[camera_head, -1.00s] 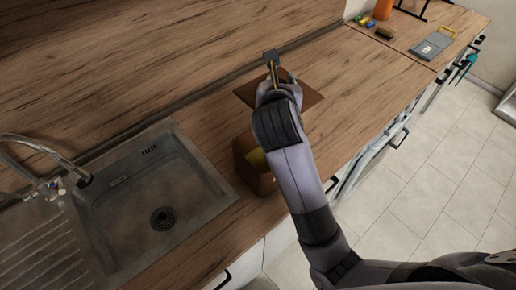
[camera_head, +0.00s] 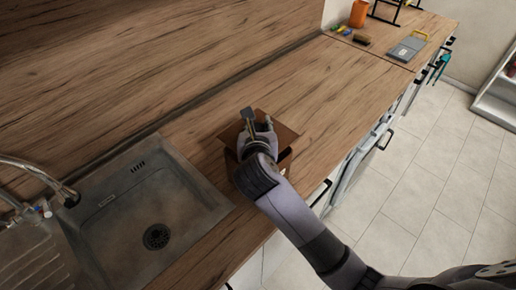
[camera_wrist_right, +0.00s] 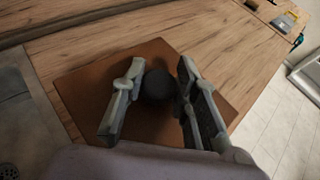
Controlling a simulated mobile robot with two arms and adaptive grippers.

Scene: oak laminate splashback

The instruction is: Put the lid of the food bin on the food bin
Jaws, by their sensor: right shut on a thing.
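The lid of the food bin is a flat brown square (camera_head: 286,137) with a dark round knob (camera_wrist_right: 158,84). My right gripper (camera_head: 253,128) is shut on this knob from above. In the right wrist view, the lid (camera_wrist_right: 78,88) spreads out under both fingers. The brown food bin (camera_head: 286,162) is mostly hidden under the lid and behind my right arm on the counter. The lid is over the bin, but I cannot tell whether they touch or line up. My left gripper is not in view.
A metal sink (camera_head: 150,215) with a tap (camera_head: 45,180) is to the left. The wooden counter (camera_head: 330,85) is clear toward the back right. A grey board-like object (camera_head: 407,48), an orange container (camera_head: 359,13) and small items stand at its far end.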

